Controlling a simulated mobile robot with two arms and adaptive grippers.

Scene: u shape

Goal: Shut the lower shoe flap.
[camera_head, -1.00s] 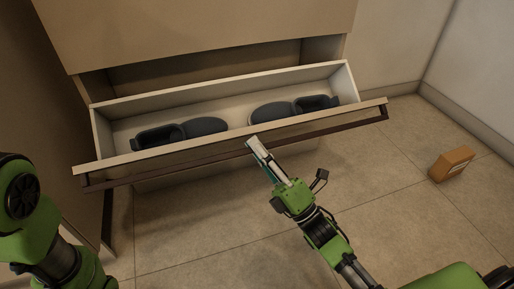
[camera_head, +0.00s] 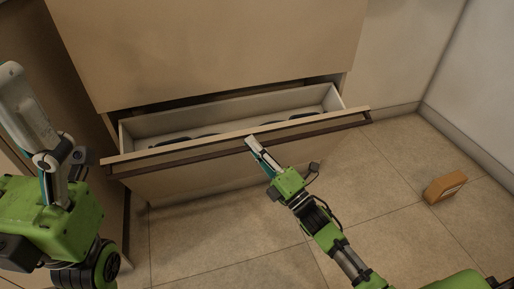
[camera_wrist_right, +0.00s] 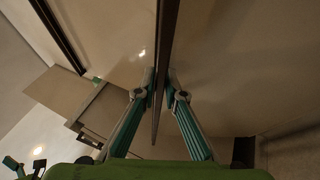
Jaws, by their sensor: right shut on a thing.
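The lower shoe flap (camera_head: 220,180) is a beige tilt-out front with a long dark handle bar (camera_head: 185,156). It stands partly open, leaning out from the cabinet, with its white inner bin showing. Dark shoes (camera_head: 180,140) lie mostly hidden inside. My right gripper (camera_head: 249,141) is at the middle of the handle bar. In the right wrist view its fingers (camera_wrist_right: 160,82) close on both sides of the thin dark bar. My left gripper (camera_head: 25,105) is raised at the far left, away from the flap; its jaw state is unclear.
The closed upper front (camera_head: 210,50) of the cabinet is above the flap. A small orange-brown box (camera_head: 445,187) lies on the tiled floor at the right, near the wall. The floor between the cabinet and the box is clear.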

